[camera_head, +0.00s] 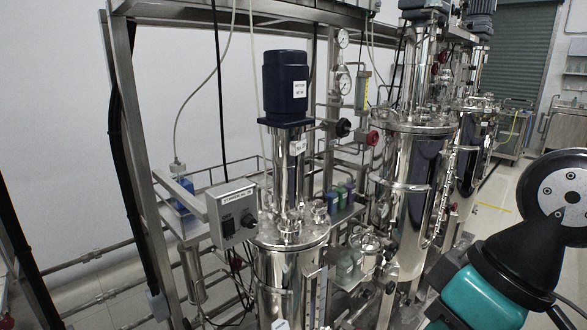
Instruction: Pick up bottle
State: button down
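No single bottle stands out clearly. A small group of blue, green and purple items (341,196) sits on the skid behind the tall steel column; they may be bottles or caps, too small to tell. Below them, clear glass-like vessels (352,262) stand on a shelf among the pipes, partly hidden. A blue item (184,197) with a tube running to a fitting above it sits in the frame at the left. My gripper is not in view; only black and teal links of my arm show at the lower right, apart from these items.
A steel vessel (290,270) with a dark blue motor (286,88) stands in front, beside a grey control box (234,210). A larger steel vessel (408,195), pipes, gauges and frame posts (140,180) crowd the skid. Open floor (494,205) lies at the right.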

aim_at(357, 255)
jog(key=z, duration=1.55)
jog(key=i, duration=1.7)
jog(key=u, duration=3.05)
jog(key=i, duration=0.5)
jog(key=z, duration=0.1)
